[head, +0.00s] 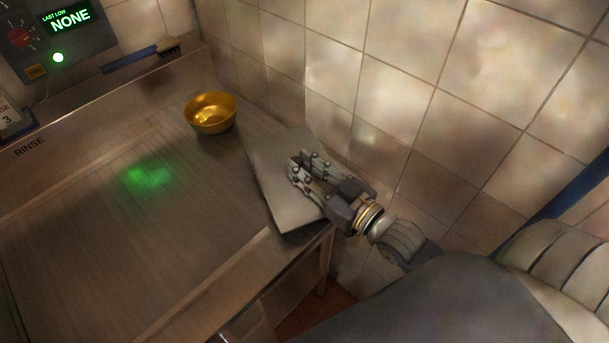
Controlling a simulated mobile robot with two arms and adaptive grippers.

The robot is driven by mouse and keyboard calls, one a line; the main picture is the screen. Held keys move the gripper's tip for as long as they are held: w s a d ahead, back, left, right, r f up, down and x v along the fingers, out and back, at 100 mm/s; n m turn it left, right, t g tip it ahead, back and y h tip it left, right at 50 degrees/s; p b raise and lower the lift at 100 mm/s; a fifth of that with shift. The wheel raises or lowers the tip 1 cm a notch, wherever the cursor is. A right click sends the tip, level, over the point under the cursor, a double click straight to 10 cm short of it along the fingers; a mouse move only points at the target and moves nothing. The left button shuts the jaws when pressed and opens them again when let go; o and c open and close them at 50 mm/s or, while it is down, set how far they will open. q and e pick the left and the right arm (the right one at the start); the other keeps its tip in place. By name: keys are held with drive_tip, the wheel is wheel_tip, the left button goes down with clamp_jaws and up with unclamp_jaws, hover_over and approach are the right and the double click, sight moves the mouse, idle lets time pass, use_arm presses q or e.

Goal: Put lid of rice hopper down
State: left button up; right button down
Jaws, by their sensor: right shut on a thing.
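The lid (262,165) is a flat grey metal plate at the right end of the steel counter, close to the tiled wall. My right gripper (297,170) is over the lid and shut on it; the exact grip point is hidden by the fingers. The lid's near corner reaches the counter's right front edge. I cannot tell whether the lid touches the counter or is held slightly above it. No rice hopper can be made out. My left gripper is not in view.
A gold bowl (211,113) stands on the steel counter (90,220) just left of the lid. A control box (50,40) with a green display and a brush (167,50) are at the back left. The counter's left and middle are clear. A tiled wall (400,90) bounds the right.

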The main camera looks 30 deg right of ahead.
drive_tip(key=shift+f, duration=1.7)
drive_tip(key=shift+f, duration=0.15)
drive_tip(key=c, duration=1.3)
unclamp_jaws()
drive_tip(key=shift+c, duration=0.2)
